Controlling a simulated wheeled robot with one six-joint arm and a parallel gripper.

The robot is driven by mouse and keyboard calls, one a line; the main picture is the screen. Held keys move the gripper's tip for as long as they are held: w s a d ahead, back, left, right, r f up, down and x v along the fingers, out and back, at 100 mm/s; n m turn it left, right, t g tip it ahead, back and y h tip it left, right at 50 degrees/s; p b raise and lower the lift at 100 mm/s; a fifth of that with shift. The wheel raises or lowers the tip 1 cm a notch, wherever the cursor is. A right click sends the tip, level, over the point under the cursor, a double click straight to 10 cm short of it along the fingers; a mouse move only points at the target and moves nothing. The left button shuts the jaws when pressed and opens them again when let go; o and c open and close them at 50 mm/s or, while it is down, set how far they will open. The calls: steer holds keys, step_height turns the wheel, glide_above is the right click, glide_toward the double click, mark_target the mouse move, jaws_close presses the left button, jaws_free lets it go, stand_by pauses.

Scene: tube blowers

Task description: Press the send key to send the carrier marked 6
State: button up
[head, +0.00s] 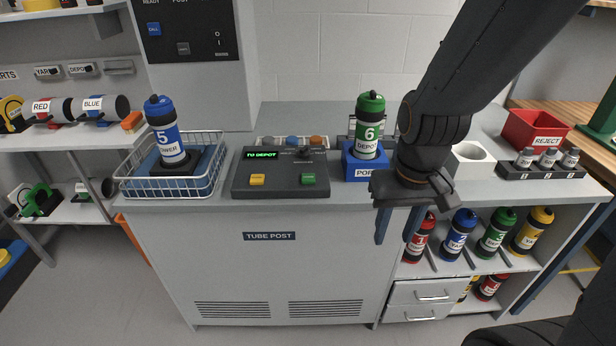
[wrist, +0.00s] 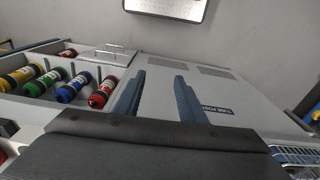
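The green carrier marked 6 (head: 368,128), labelled DEPOT, stands upright in the blue port block (head: 358,168) on the counter. Left of it is the dark control panel (head: 281,174), its lit display (head: 263,154) reading TO DEPOT. The panel has a yellow key (head: 257,180) and a green key (head: 308,178); their lettering is too small to read. My gripper (head: 394,238) hangs fingers-down in front of the counter's front edge, right of the panel and port. In the wrist view my gripper (wrist: 160,77) has its two fingers apart with nothing between them.
A blue carrier marked 5 (head: 167,132) stands tilted in a wire basket (head: 128,185) left of the panel.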

jaws_close()
stand_by(1.5)
